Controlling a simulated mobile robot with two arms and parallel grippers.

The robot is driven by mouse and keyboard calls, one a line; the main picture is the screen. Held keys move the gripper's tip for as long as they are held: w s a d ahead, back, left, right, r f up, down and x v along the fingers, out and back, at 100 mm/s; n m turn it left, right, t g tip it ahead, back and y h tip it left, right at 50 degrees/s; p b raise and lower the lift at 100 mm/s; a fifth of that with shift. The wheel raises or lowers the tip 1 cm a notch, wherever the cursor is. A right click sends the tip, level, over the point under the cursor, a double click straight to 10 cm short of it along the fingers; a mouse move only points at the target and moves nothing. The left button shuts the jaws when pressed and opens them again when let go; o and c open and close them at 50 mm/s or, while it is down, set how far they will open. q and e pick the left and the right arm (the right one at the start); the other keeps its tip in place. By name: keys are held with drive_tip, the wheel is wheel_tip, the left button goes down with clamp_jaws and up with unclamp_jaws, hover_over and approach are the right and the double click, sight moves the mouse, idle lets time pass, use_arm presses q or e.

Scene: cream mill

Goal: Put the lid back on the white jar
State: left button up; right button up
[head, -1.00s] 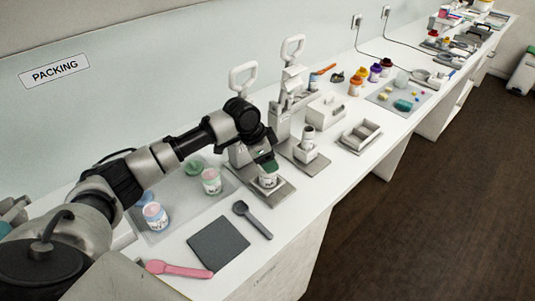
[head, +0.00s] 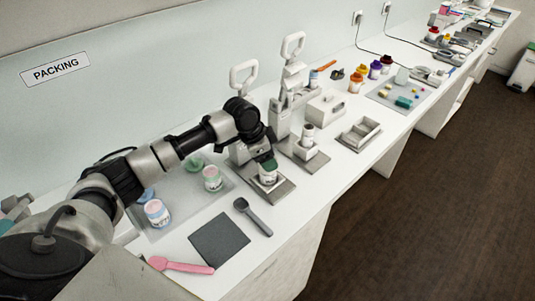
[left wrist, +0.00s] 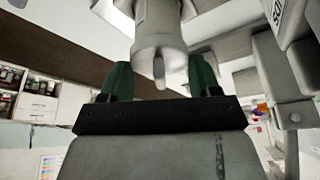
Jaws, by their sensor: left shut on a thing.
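The white jar (head: 268,179) with a printed label stands upright on the base of the nearest press. My left gripper (head: 267,165), with green fingers, is directly over the jar's top in the head view. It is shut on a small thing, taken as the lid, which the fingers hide. I cannot tell whether the lid touches the jar's rim. My right gripper is not in view.
The press's handle (head: 243,76) rises behind my gripper. A second press (head: 303,153) stands just right. A dark mat (head: 219,239), a grey spoon (head: 253,216) and a pink spoon (head: 180,266) lie in front.

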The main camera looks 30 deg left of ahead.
use_arm(q)
drive_tip(key=shift+p, duration=0.45)
idle(0.4)
drive_tip(key=shift+f+p, duration=0.6)
drive_tip(key=shift+p, duration=0.15)
idle(1.6)
drive_tip(key=o, duration=1)
drive_tip(key=shift+o, duration=0.5)
drive_tip(key=shift+r+p, duration=2.3)
drive_tip(key=shift+p, duration=0.05)
